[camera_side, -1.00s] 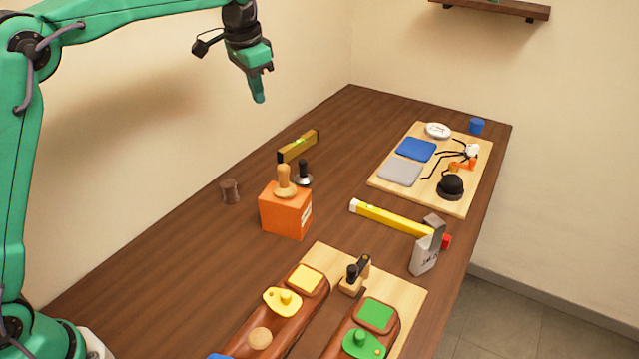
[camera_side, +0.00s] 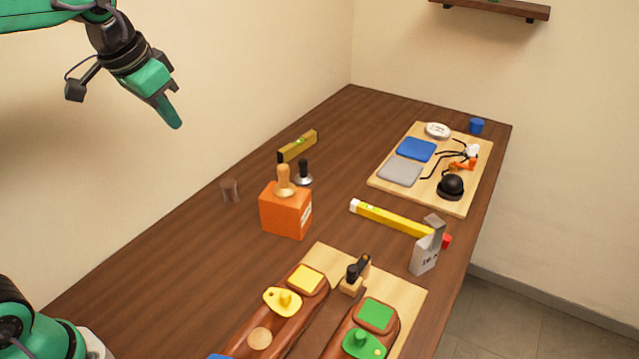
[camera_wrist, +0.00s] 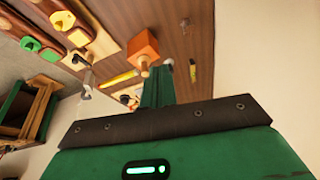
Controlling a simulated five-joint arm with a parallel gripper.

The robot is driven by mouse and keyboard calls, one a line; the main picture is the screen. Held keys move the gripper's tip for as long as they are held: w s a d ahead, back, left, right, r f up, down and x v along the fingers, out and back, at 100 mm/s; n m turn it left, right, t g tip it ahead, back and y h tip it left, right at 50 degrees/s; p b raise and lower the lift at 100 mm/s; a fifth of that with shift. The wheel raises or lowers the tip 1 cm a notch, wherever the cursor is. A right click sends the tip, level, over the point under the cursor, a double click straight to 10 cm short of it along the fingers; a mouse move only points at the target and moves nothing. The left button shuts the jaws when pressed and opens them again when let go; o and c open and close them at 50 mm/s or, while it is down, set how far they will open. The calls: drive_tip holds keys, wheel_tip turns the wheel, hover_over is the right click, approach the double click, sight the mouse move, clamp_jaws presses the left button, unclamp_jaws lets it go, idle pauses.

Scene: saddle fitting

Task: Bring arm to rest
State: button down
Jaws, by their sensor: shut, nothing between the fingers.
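My gripper (camera_side: 172,112) is in the upper left of the side view, raised well above the table and clear of everything. Its green fingers are shut together with nothing between them, and they point down and to the right. In the wrist view the shut fingers (camera_wrist: 157,88) show at the middle, with the table beyond them.
Brown saddle pieces (camera_side: 300,310) lie in front. The air around my gripper is free.

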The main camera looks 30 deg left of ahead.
drive_tip(key=s+f+n, duration=0.1)
drive_tip(key=s+f, duration=0.2)
drive_tip(key=s, duration=0.3)
drive_tip(key=s+f+t, duration=0.1)
drive_tip(key=s+f, duration=0.3)
drive_tip(key=s, duration=0.2)
drive_tip(key=shift+s+a+n, duration=0.15)
drive_tip(key=shift+s+n, duration=0.15)
drive_tip(key=shift+n, duration=0.1)
